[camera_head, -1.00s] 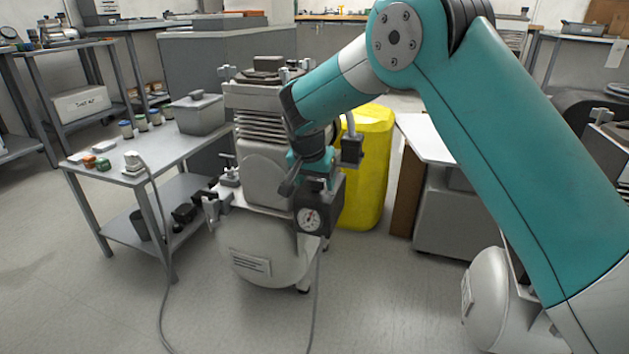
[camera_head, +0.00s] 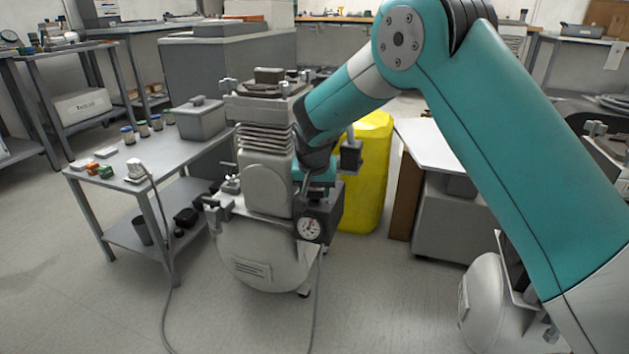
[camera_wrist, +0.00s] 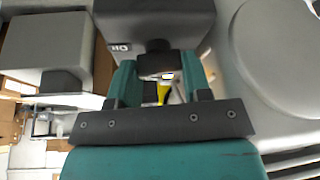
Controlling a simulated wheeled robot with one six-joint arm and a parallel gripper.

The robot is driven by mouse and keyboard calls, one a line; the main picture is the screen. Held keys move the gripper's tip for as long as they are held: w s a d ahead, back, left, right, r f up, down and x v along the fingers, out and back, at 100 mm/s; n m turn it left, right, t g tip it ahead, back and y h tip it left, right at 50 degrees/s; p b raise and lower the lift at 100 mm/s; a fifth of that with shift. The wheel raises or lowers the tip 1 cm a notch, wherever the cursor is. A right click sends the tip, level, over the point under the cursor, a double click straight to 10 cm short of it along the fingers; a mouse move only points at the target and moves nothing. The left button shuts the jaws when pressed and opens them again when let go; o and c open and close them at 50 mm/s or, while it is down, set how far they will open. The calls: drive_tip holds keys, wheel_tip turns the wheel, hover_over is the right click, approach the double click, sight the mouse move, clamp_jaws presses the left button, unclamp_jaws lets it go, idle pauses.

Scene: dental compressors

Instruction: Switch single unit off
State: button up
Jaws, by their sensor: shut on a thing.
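The single compressor unit (camera_head: 262,255) stands on the floor in the head view, with a pale tank, a finned pump head and a dark switch box (camera_head: 328,207) with a round gauge (camera_head: 309,228). My gripper (camera_head: 312,182) is at the top of this box, its fingertips partly hidden by my arm. In the wrist view, the two teal fingers of my gripper (camera_wrist: 160,78) stand on either side of a dark round knob (camera_wrist: 158,60) under the dark box (camera_wrist: 155,22). The gripper is shut on the knob. The knob's on or off position cannot be read.
A yellow container (camera_head: 368,175) stands close behind the unit. A grey side table (camera_head: 150,180) with small jars is at the left. Another compressor (camera_head: 490,300) is at the lower right. A cable (camera_head: 168,270) runs down to the floor, which is open in front.

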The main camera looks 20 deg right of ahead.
drive_tip(key=n+p, duration=0.1)
drive_tip(key=n+y+p, duration=0.1)
drive_tip(key=n+p, duration=0.2)
drive_tip(key=shift+d+r+n+y+p, duration=0.1)
drive_tip(key=shift+r+n+y+p, duration=0.2)
drive_tip(key=n+y+p, duration=0.1)
drive_tip(key=n+p, duration=0.2)
drive_tip(key=shift+n+y, duration=0.3)
drive_tip(key=shift+n, duration=0.1)
drive_tip(key=n+y+p, duration=0.1)
drive_tip(key=n+p, duration=0.1)
drive_tip(key=n, duration=0.1)
drive_tip(key=shift+w+d+f, duration=0.1)
drive_tip(key=shift+f, duration=0.05)
drive_tip(key=shift+f+n+g+y+p, duration=0.1)
drive_tip(key=shift+n+g+y+p, duration=0.5)
drive_tip(key=shift+n, duration=1.3)
drive_tip(key=shift+d, duration=0.1)
drive_tip(key=o, duration=0.9)
